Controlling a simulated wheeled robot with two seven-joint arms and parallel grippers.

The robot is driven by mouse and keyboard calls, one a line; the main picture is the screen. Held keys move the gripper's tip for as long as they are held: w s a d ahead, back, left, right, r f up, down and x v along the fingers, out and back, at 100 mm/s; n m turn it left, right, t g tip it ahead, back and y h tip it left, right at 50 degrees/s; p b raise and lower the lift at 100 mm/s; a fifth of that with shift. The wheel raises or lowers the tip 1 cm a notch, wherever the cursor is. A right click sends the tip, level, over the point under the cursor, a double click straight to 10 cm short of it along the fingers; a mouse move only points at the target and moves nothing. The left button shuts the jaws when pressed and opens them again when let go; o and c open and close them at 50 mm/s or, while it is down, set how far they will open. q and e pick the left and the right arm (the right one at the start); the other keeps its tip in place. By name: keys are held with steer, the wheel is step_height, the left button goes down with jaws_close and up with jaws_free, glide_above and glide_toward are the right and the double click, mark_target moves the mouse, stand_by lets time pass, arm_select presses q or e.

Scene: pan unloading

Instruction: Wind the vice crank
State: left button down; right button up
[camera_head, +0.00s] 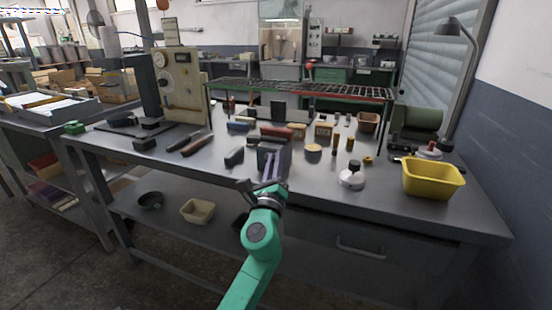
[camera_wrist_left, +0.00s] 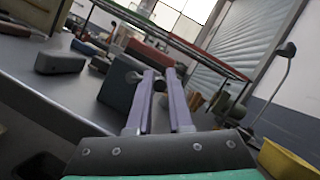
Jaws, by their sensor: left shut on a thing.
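The grey vice (camera_head: 284,155) stands at the front edge of the workbench, and its dark block fills the left middle of the left wrist view (camera_wrist_left: 118,88). My left gripper (camera_head: 271,162) reaches up to the front of the vice. Its two lilac fingers (camera_wrist_left: 160,76) are close together at the tips, shut on the small dark crank handle (camera_wrist_left: 160,85), which is mostly hidden between them. The rest of the crank is hard to make out. My right gripper is in neither view.
A yellow bin (camera_head: 433,180) and a white round item (camera_head: 351,180) stand to the right on the bench. A wire rack (camera_head: 300,88) spans the back. Dark-handled tools (camera_head: 190,144) lie to the left, with several small blocks around the vice.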

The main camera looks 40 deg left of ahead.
arm_select(q)
steer(key=r+n+g+p, duration=0.1)
steer(key=n+p, duration=0.1)
steer(key=n, duration=0.1)
steer(key=a+r+n+g+p, duration=0.1)
steer(key=n+p, duration=0.1)
steer(key=n, duration=0.2)
steer(key=a+n+g+p, duration=0.1)
steer(key=n+g+p, duration=0.1)
steer(key=n+p, duration=0.1)
steer(key=shift+s+r+y, duration=0.35)
steer(key=shift+r+y, duration=0.05)
steer(key=shift+s+a+n+g+p, duration=0.1)
steer(key=shift+a+n+g+p, duration=0.1)
steer(key=shift+n+p, duration=0.35)
steer(key=shift+s+a+n+g+p, duration=0.1)
steer(key=shift+a+n+g+p, duration=0.1)
steer(key=shift+n+p, duration=0.3)
steer(key=shift+f, duration=0.1)
steer(key=c, duration=0.8)
jaws_free()
steer(key=shift+c, duration=0.2)
